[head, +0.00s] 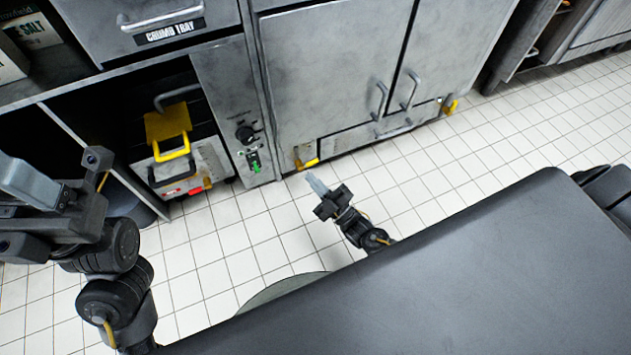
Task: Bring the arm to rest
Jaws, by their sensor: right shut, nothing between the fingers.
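My right gripper (316,184) shows near the middle of the head view, beyond the edge of my dark body panel. Its pale fingers are together, with nothing between them, and point up and left over the tiled floor. Only a short part of the right arm shows behind it. My left arm stands at the left edge of the view, bent. Its gripper (28,182) is partly cut off by the picture edge, and I cannot make out whether its fingers are apart.
Grey metal cabinets (335,70) with handles line the back. A drawer (155,22) is labelled CRUMB TRAY. A yellow-handled unit (180,145) sits in an open bay at left. White floor tiles (430,185) lie clear between the cabinets and me.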

